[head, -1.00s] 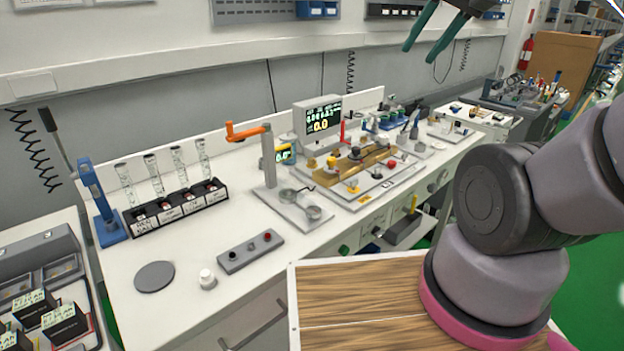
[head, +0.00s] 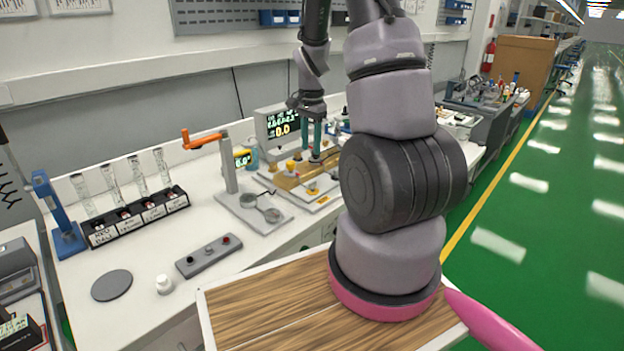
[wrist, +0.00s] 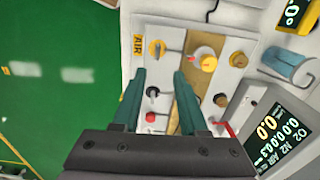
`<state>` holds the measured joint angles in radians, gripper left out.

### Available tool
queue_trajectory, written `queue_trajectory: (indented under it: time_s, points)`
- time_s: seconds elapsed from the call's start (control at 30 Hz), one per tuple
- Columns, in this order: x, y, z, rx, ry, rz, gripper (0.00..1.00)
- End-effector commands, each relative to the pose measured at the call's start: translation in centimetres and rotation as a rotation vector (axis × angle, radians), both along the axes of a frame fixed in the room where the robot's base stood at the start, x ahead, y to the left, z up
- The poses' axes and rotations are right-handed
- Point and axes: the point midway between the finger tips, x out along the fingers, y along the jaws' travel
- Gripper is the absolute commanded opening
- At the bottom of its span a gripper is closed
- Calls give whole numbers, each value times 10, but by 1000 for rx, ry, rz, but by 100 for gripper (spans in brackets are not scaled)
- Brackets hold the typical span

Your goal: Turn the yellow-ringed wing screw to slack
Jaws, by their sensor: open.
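A wing screw with a yellow ring (wrist: 157,48) stands on the white valve board (wrist: 160,27), beside an AIR label, near the top of the wrist view. In the head view, a small yellow-ringed part (head: 312,187) at the board's front edge looks like the same screw. My gripper (wrist: 159,78) is open and empty. Its two green fingers point down over the board, and in the wrist view the screw lies just beyond the fingertips, apart from them. In the head view my gripper (head: 311,153) hangs above the board, and my arm hides the board's right side.
A yellow knob with a red mark (wrist: 205,61), a black knob (wrist: 152,92) and a red knob (wrist: 150,117) stand close around the fingers. A monitor (head: 280,127) stands behind the board. An orange-handled post (head: 228,165) stands to its left.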

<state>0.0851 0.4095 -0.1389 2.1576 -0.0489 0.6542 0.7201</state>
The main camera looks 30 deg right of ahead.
Motion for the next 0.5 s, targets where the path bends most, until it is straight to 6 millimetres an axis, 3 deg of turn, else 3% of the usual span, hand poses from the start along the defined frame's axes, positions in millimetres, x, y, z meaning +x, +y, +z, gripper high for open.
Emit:
queue_trajectory:
  time_s: [0.27, 0.5]
  points:
    - [0, -5, -33, -5, 24, -24, 42]
    - [0, -5, -79, -4, 24, -23, 42]
